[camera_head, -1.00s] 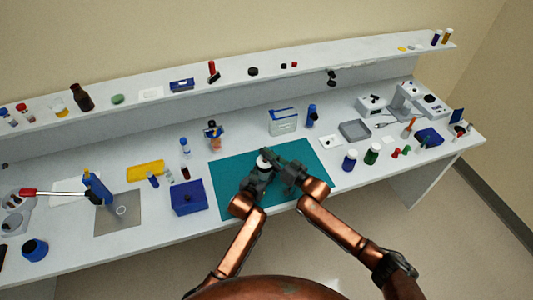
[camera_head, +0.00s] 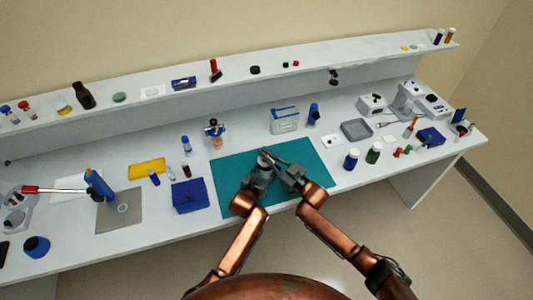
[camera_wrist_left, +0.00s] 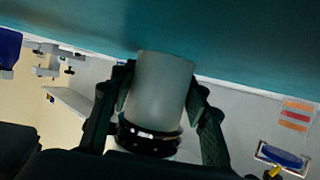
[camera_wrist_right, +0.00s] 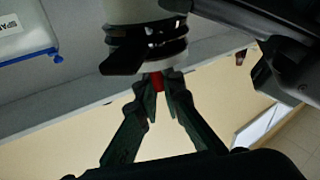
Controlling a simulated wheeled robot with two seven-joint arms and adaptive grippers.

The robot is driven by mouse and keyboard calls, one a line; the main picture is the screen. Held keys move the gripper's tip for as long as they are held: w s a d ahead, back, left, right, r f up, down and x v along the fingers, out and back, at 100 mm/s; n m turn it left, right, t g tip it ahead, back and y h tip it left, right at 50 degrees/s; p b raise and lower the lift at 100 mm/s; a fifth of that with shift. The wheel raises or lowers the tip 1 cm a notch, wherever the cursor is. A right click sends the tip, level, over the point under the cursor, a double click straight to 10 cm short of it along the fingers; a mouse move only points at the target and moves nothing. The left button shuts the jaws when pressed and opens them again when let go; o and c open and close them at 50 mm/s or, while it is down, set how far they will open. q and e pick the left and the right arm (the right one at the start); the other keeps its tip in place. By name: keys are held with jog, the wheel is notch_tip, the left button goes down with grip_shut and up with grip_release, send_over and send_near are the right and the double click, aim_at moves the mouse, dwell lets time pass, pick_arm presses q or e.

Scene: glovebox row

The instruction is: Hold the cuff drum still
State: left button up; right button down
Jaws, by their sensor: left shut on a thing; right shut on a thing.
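The cuff drum (camera_wrist_left: 162,88) is a pale grey-white cylinder with a black ring (camera_wrist_left: 150,138) around one end. My left gripper (camera_head: 261,166) is shut on it, with one finger on each side of the pale body. In the right wrist view the drum (camera_wrist_right: 128,12) and its black ring are at the top. My right gripper (camera_wrist_right: 160,80) is shut on a small red piece (camera_wrist_right: 157,83) close beside the ring; whether the piece joins the drum I cannot tell. In the head view both grippers meet over the teal mat (camera_head: 310,165) and mostly hide the drum.
A blue box (camera_head: 189,196) stands left of the mat. A white container with a blue lid (camera_head: 284,121) and a blue bottle (camera_head: 313,113) stand behind it. Blue and green bottles (camera_head: 373,153) stand to its right. The mat's right part is clear.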

jog(key=shift+s+a+f+n+y, duration=0.1)
jog(key=shift+s+n+y, duration=0.05)
jog(key=shift+n, duration=0.6)
jog(key=shift+s+a+n+y, duration=0.1)
jog(key=shift+s+n+y, duration=0.05)
jog(key=shift+n, duration=0.6)
jog(key=c, duration=2)
grip_release()
jog(key=shift+s, duration=0.1)
jog(key=v, duration=1.2)
jog(key=shift+f, duration=0.1)
